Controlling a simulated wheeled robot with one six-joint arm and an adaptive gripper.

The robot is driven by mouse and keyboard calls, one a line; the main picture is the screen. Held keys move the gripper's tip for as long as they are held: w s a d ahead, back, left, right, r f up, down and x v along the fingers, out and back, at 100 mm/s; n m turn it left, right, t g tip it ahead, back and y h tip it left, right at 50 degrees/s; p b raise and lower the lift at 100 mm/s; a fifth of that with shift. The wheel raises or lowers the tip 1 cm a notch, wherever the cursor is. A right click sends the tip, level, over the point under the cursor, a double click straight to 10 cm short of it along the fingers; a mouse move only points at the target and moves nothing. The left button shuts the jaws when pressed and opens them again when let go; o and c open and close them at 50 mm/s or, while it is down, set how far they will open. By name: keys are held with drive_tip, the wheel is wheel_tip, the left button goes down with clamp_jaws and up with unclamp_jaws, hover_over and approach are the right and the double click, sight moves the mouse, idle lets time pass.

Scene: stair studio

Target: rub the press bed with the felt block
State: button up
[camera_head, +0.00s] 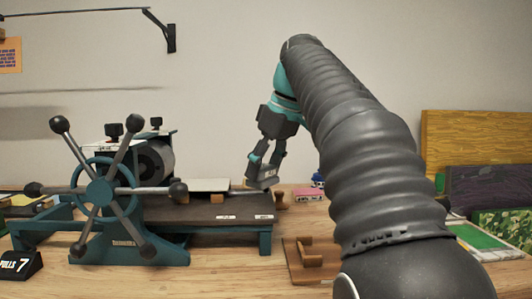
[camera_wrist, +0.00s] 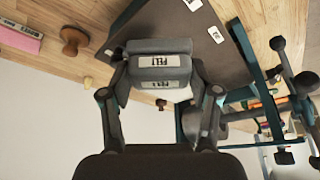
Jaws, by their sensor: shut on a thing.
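My gripper (camera_head: 264,170) is shut on the grey felt block (camera_wrist: 158,72), which carries white FELT labels in the wrist view. The block also shows in the head view (camera_head: 262,182), at the far right end of the press bed. The press bed (camera_head: 195,211) is a dark flat plate on a teal frame, with small white labels near its front right edge. It also shows in the wrist view (camera_wrist: 190,45), partly hidden behind the block. I cannot tell whether the block touches the bed.
The press's spoked hand wheel (camera_head: 99,191) and roller (camera_head: 152,160) stand on the left. A pale sheet (camera_head: 203,185) lies on the bed beside the roller. A wooden knob (camera_wrist: 74,40) and a pink block (camera_wrist: 20,36) are on the table. A brown board (camera_head: 305,268) lies front right.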

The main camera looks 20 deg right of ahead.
drive_tip(key=shift+r, duration=1.35)
